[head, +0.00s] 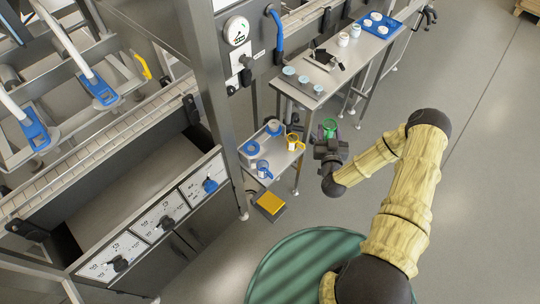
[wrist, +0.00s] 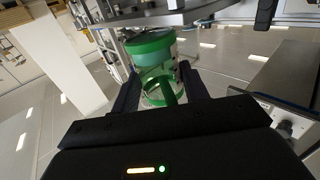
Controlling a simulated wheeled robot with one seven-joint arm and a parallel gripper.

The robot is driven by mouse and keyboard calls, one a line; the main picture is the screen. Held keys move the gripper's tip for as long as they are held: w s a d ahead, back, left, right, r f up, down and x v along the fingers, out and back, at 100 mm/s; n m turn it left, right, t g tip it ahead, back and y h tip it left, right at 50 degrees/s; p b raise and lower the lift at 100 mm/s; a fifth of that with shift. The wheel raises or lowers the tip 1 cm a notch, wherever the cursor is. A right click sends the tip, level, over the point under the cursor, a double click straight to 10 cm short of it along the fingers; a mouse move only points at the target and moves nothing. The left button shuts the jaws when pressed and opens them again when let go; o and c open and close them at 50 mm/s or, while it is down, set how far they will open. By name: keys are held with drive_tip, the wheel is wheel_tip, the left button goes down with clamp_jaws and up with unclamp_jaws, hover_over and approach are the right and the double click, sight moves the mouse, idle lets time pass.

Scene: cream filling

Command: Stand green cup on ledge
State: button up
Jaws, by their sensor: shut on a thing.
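The green cup (head: 329,124) is in the jaws of my gripper (head: 328,143), to the right of the low steel ledge (head: 279,163) and below the higher steel table in the head view. In the wrist view the green cup (wrist: 152,50), clear-walled with green bands, sits between the two dark fingers of my gripper (wrist: 159,84). A steel edge (wrist: 180,17) shows just above the cup there; I cannot tell whether they touch. On the ledge stand a yellow cup (head: 293,143) and several blue items, including a blue cup (head: 263,168).
The higher steel table (head: 325,78) carries small light-blue pots (head: 303,79), white pots and a blue tray (head: 379,24). A steel post and a machine panel (head: 165,215) stand to the left. A yellow pedal (head: 270,205) is on the floor.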

drive_tip(key=w+a+f+n+g+y+b, duration=0.1)
drive_tip(key=a+f+y+b, duration=0.4)
drive_tip(key=b, duration=0.9)
drive_tip(key=w+a+f+n+g+y+b, duration=0.1)
drive_tip(key=a+f+n+g+y+b, duration=0.2)
drive_tip(key=a+f+n+y+b, duration=0.3)
drive_tip(key=a+b, duration=0.5)
drive_tip(key=b, duration=0.4)
drive_tip(key=shift+a+f+n, duration=0.25)
drive_tip(key=shift+a+n, duration=0.05)
drive_tip(key=shift+a, duration=0.05)
wheel_tip(320, 180, down, 6)
drive_tip(key=shift+f+b, duration=0.1)
drive_tip(key=shift+b, duration=0.65)
drive_tip(key=shift+f+b, duration=0.45)
drive_tip(key=shift+f, duration=1.45)
